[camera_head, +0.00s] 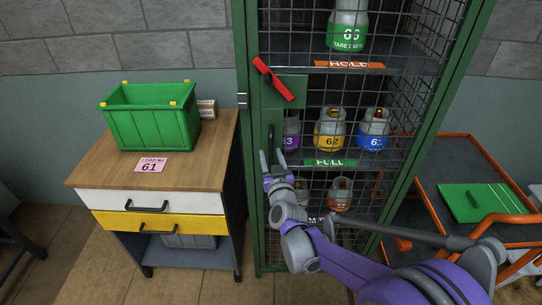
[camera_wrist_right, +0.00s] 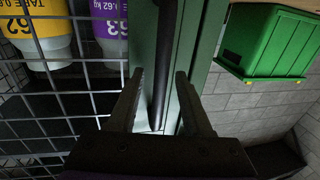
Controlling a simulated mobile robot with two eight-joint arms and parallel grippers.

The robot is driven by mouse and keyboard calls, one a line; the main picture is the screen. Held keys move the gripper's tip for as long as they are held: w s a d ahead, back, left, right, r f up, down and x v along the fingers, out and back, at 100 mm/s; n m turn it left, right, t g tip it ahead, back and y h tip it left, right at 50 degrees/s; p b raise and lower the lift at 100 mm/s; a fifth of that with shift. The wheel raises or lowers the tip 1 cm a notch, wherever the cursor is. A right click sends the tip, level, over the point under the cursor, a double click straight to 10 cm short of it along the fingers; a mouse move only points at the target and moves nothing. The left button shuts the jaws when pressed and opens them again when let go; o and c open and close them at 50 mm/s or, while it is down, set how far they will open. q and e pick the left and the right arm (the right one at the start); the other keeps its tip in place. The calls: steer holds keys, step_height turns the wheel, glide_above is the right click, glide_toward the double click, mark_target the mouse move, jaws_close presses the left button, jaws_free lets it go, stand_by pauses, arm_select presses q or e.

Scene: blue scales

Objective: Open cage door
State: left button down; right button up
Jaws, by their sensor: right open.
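The cage door (camera_head: 257,215) has a green frame and wire mesh, and it looks closed. A red latch lever (camera_head: 272,78) sits tilted on a green plate near its upper left. A dark vertical handle (camera_head: 270,138) is below it on the left side. My right gripper (camera_head: 268,160) is open at the lower part of this handle. In the right wrist view the dark handle bar (camera_wrist_right: 163,70) runs between the two open fingers (camera_wrist_right: 160,90); I cannot tell whether they touch it. My left gripper is not in view.
Gas cylinders (camera_head: 329,130) stand on shelves behind the mesh. An orange-framed cart (camera_head: 425,185) is at the right. Floor is free in front of the cabinet.

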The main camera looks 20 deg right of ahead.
jaws_close()
stand_by(0.3)
stand_by(1.2)
